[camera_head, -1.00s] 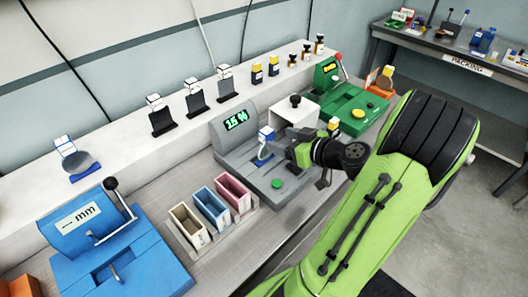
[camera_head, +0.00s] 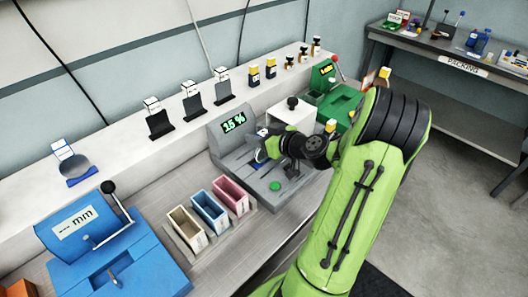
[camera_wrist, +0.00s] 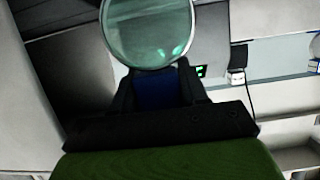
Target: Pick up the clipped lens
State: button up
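The clipped lens (camera_wrist: 148,35) is a round, pale greenish disc at the top of the wrist view. Its blue clip (camera_wrist: 155,88) sits between the two dark fingers of my gripper (camera_wrist: 154,92), which look closed against its sides. In the head view my gripper (camera_head: 266,149) is at the grey tester (camera_head: 232,148), whose green display reads 15 %. A bit of blue (camera_head: 261,156) shows at the fingertips there. The lens itself is mostly hidden in the head view, and I cannot tell whether it touches the tester.
A blue "mm" device (camera_head: 115,270) is at the front left. Pink (camera_head: 233,193), blue (camera_head: 209,209) and cream (camera_head: 187,228) bins stand left of the grey tester. A green machine (camera_head: 340,105) is behind right. Black stands and small bottles line the back shelf (camera_head: 110,148).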

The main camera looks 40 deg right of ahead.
grip_shut()
notch_tip(320, 180, up, 10)
jog(key=p, duration=0.2)
jog(key=shift+s, duration=0.1)
